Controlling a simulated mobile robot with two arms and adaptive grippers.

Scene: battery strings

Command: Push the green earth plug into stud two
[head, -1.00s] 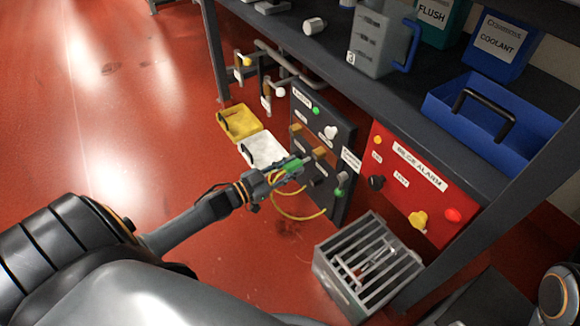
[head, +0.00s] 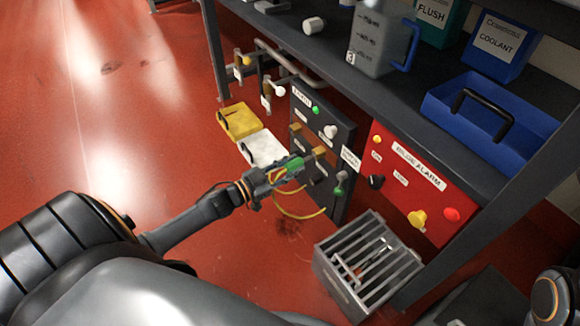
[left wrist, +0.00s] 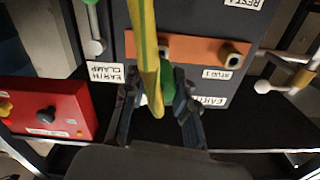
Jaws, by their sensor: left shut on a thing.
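My left gripper (head: 286,170) is shut on the green earth plug (head: 295,165), in front of the dark grey panel (head: 338,128). In the left wrist view the gripper (left wrist: 160,112) has its fingers on both sides of the green plug (left wrist: 168,84), and the yellow-green cable (left wrist: 143,40) crosses in front of it. An orange bar (left wrist: 200,48) with a round stud (left wrist: 233,49) labelled as stud 1 is on the panel. The cable hides part of the bar and the plug's tip, so I cannot tell whether it touches a stud. My right gripper is out of view.
A red alarm box (head: 410,188) with knobs is right of the panel. A slatted grey crate (head: 345,285) stands on the floor below. Yellow (head: 238,118) and white (head: 262,147) bins lie left of the panel. A shelf with a blue tray (head: 525,125) overhangs.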

